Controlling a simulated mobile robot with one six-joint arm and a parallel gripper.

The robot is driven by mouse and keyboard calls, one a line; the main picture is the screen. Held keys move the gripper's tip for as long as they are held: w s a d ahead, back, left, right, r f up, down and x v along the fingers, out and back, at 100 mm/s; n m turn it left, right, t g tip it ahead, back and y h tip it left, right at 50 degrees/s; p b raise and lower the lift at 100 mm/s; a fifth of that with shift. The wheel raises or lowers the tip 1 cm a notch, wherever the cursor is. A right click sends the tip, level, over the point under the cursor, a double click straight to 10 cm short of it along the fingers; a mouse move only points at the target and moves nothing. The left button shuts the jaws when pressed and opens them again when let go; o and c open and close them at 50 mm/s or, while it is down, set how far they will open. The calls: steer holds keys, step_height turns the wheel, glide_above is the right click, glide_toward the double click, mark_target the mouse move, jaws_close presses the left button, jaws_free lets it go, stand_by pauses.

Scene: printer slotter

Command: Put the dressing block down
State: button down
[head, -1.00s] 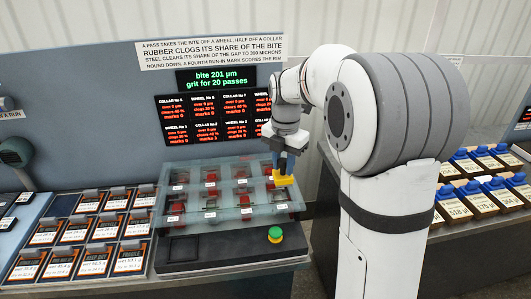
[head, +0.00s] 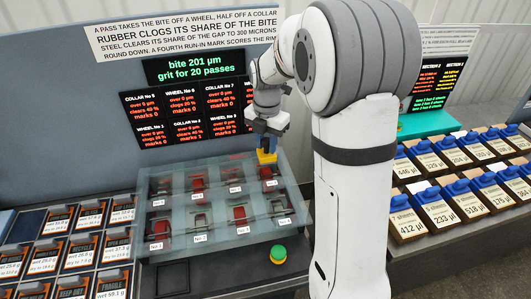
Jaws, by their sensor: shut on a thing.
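The case holds several red and grey pieces in two rows with white number labels. A green button (head: 278,253) sits on the dark console in front of the case.
Behind the case a board (head: 194,71) reads "bite 201 µm, grit for 20 passes". Several labelled dark cards (head: 73,254) lie on the left bench. An empty dark recess (head: 172,278) lies left of the button.

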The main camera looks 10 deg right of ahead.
mark_target(266, 152)
steer(key=shift+s+f, duration=0.1)
steer(key=shift+f, duration=1.95)
steer(key=shift+f, duration=0.1)
steer(key=c, duration=1.6)
jaws_free()
steer(key=shift+f, duration=0.15)
steer(key=o, duration=0.5)
steer(key=shift+c, duration=0.2)
